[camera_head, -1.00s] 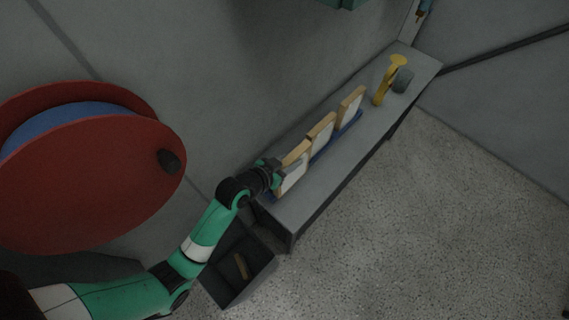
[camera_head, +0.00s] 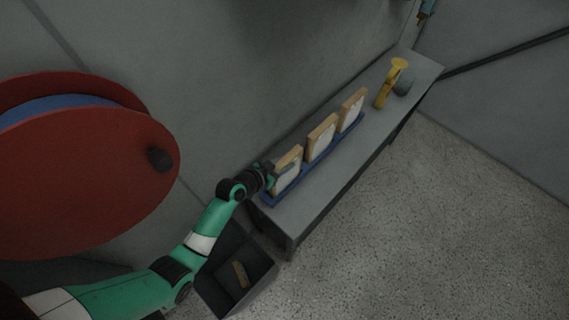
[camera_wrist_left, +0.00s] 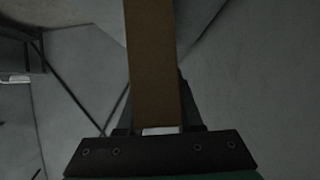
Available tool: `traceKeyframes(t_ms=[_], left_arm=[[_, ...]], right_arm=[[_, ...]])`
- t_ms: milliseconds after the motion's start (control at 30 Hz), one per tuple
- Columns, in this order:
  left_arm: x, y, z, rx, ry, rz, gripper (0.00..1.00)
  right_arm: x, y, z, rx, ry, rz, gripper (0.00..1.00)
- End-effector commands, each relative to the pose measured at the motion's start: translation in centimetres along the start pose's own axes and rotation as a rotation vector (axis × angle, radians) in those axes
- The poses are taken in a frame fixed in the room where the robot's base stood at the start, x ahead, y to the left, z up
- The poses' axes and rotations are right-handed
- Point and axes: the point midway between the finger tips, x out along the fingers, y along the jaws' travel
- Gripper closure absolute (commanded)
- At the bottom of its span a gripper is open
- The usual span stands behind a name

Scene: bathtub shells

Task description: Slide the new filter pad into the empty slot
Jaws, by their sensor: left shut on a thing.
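My left gripper (camera_head: 274,174) is shut on a filter pad (camera_head: 289,169), a pale square in a tan frame. The pad stands upright at the near end of a blue slotted rack (camera_head: 337,144), its lower edge at the rack. I cannot tell how deep it sits in its slot. Two similar pads, a middle one (camera_head: 321,138) and a far one (camera_head: 352,109), stand in the rack beyond it. In the left wrist view the held pad's tan edge (camera_wrist_left: 153,65) runs up from the gripper's palm. My right gripper is not in view.
The rack lies on a long grey ledge (camera_head: 325,192) along the wall. A dark bin (camera_head: 262,276) holds a brown piece (camera_head: 240,274). A large red reel (camera_head: 80,185) is at left.

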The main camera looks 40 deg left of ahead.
Motion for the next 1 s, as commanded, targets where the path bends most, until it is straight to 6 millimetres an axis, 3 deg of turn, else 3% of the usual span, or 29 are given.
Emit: traceKeyframes(t_ms=[133,167,300,667,767,1000], left_arm=[[0.2,0.0,0.4,0.0,0.001,0.0,1.0],[0.2,0.0,0.3,0.0,0.0,0.0,0.62],[0.1,0.0,0.3,0.0,0.0,0.0,0.37],[-0.1,0.0,0.3,-0.001,0.0,0.0,0.35],[-1.4,0.0,0.2,-0.001,0.001,-0.001,0.35],[-6.8,0.6,0.1,-0.002,0.0,-0.003,0.35]], right_arm=[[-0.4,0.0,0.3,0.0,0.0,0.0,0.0],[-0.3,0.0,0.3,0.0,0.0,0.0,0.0],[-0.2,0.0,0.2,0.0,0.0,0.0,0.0],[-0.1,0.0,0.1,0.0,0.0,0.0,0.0],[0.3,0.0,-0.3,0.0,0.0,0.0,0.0],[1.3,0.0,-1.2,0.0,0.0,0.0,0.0]])
